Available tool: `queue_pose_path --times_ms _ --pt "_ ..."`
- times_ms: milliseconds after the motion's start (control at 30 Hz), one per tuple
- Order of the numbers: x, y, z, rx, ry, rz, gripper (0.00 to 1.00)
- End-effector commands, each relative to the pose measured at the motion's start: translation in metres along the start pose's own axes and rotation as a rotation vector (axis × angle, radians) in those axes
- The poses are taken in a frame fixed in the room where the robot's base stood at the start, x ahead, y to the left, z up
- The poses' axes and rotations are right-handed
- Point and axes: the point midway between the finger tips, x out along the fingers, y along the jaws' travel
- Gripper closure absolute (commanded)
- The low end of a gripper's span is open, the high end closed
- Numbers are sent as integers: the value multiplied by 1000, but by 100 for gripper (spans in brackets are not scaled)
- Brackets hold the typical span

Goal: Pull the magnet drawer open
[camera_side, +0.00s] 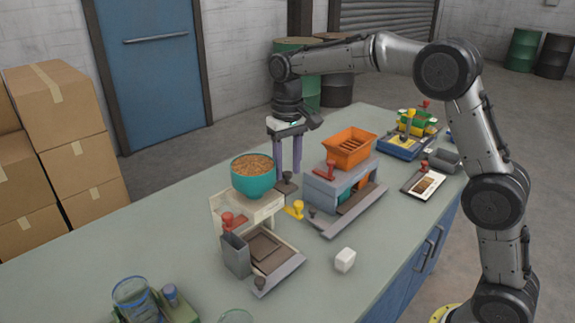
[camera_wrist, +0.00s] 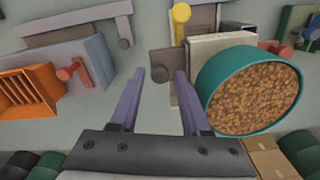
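No part is labelled as the magnet drawer. A small dark knob (camera_side: 287,177) on a dark grey block stands beside the cream stand (camera_side: 238,208) of the teal grain bowl (camera_side: 254,178). My gripper (camera_side: 288,168) points down at this knob, behind the bowl, with its two purple fingers apart. In the wrist view the knob (camera_wrist: 160,74) lies between the open fingertips (camera_wrist: 159,76), with gaps on both sides. I cannot tell whether the tips reach down to its height. The right finger partly hides the block.
The teal bowl (camera_wrist: 252,90) is close to the right finger in the wrist view. An orange hopper (camera_side: 349,146) on a grey housing with a red knob (camera_side: 329,170) stands to the right. A yellow knob (camera_side: 296,209) and white cube (camera_side: 345,260) are nearer the front.

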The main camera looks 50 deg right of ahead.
Motion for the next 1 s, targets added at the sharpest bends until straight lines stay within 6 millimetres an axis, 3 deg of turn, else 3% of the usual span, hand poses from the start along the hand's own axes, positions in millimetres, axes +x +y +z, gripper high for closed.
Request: queue_pose_path --times_ms 33,233,1000 --pt "0 0 0 0 0 0 64" --pt "0 0 0 0 0 0 100" --pt "-1 0 0 0 0 0 100"
